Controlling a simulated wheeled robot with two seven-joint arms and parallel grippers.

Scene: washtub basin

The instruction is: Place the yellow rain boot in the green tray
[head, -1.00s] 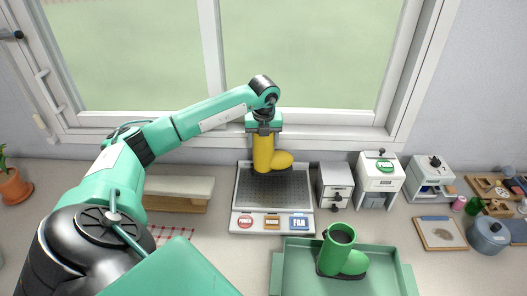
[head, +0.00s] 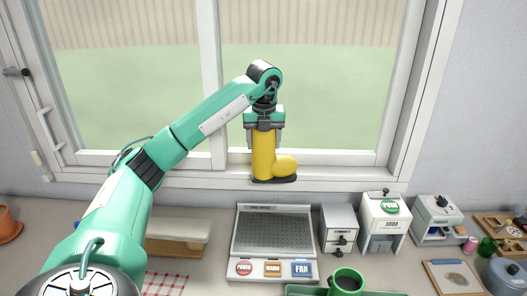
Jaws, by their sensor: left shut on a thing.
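My left gripper (head: 264,122) is shut on the top of the yellow rain boot (head: 264,154). The boot hangs upright, toe to the right, its dark sole showing. In the picture it appears in front of the window sill, above the grey grated device. The green tray (head: 302,291) shows only as a strip of its rim at the bottom edge; the rest is out of frame. A green boot (head: 346,284) stands at the tray, only its top in view. My right gripper is not in view.
The grated device (head: 273,235) with buttons marked POWER and FAN sits below the boot. Right of it are a small drawer unit (head: 339,229), a white box machine (head: 385,220) and another machine (head: 437,219). A wooden-based block (head: 178,236) lies left. The window stands behind.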

